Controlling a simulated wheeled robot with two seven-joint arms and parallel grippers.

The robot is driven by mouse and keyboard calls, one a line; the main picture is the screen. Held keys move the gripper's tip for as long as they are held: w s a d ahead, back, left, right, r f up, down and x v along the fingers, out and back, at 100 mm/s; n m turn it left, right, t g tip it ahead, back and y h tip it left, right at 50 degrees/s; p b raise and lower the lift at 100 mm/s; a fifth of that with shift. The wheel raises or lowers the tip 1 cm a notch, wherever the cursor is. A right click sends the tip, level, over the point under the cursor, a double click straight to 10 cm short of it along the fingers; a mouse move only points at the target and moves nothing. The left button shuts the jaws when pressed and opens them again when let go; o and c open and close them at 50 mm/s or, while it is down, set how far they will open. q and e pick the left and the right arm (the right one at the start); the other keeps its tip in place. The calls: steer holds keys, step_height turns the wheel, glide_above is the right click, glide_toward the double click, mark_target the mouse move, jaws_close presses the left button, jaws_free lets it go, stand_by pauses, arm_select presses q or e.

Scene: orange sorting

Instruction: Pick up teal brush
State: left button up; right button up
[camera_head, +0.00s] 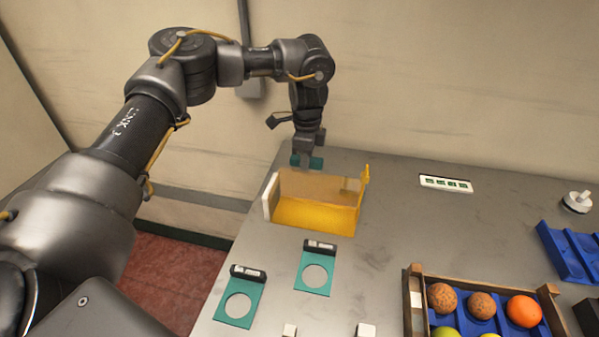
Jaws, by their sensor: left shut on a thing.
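My left gripper (307,158) is at the far left part of the counter, above the back edge of a yellow bin. It points down and is shut on a small teal thing, the teal brush (317,163), of which only short ends show at the fingertips. The rest of the brush is hidden by the fingers or too small to make out. The brush appears to be held above the bin's back side; I cannot tell the exact height. My right gripper is not in view.
The open yellow bin (317,214) stands below the gripper. A wooden crate (415,301) with oranges is at the lower right, near a blue tray (562,255). The counter's middle is clear.

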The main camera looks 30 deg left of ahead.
arm_select(q)
steer(key=s+d+r+b, duration=0.2)
steer(key=s+d+r, duration=0.3)
steer(key=d, duration=0.3)
steer(key=shift+d, duration=0.25)
